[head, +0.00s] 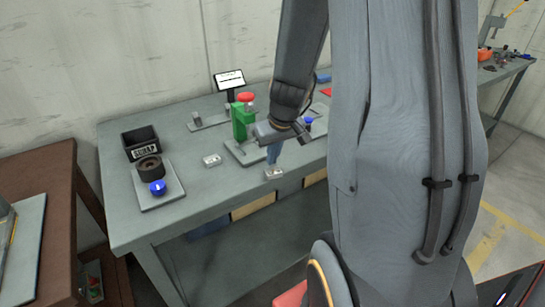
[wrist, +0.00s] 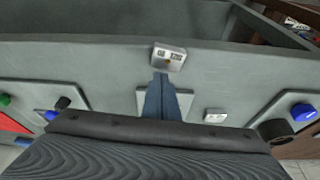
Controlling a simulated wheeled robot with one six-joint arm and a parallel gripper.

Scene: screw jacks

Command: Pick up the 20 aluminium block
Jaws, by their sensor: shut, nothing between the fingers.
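Two small silvery blocks with markings lie on the grey bench top. I cannot surely read which is the 20. My gripper (head: 272,158) has blue fingers, shut and empty, pointing down close to the front-edge block. In the wrist view the fingertips (wrist: 160,77) end just beside that block, not around it.
A scrap bin (head: 141,142) and a plate (head: 164,200) with a dark ring and blue knob are at the left. Bare bench lies between that plate and the blocks.

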